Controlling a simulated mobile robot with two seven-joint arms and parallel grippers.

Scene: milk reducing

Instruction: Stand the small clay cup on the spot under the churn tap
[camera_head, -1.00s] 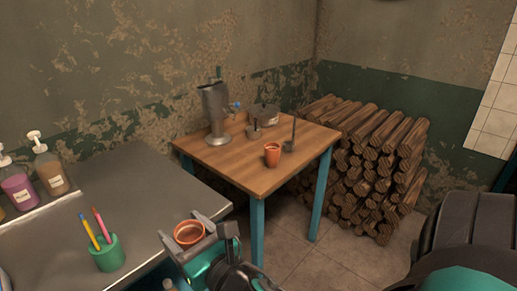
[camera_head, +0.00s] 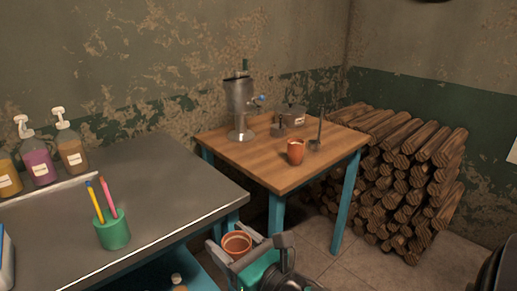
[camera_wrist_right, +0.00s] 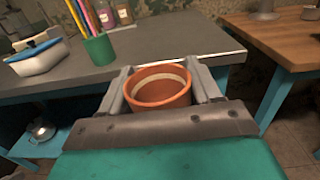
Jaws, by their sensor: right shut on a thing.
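My right gripper (camera_head: 237,246) is shut on a small clay cup (camera_head: 236,240), orange-brown and open at the top. In the right wrist view the cup (camera_wrist_right: 158,91) sits upright and looks empty between the two grey fingers. It is in front of the wooden table, beside the metal counter's edge. The grey metal churn (camera_head: 240,105) stands at the back left of the wooden table (camera_head: 245,152), its tap with a blue handle (camera_head: 262,98) on the right side. A second clay cup (camera_head: 295,152) stands near the table's front. My left gripper is not in view.
The metal counter (camera_head: 165,185) on the left holds a green pen cup (camera_head: 112,232) and several pump bottles (camera_head: 71,150). Small metal pots (camera_head: 292,113) stand right of the churn. A log pile (camera_head: 410,170) is right of the table. The table's front left is bare.

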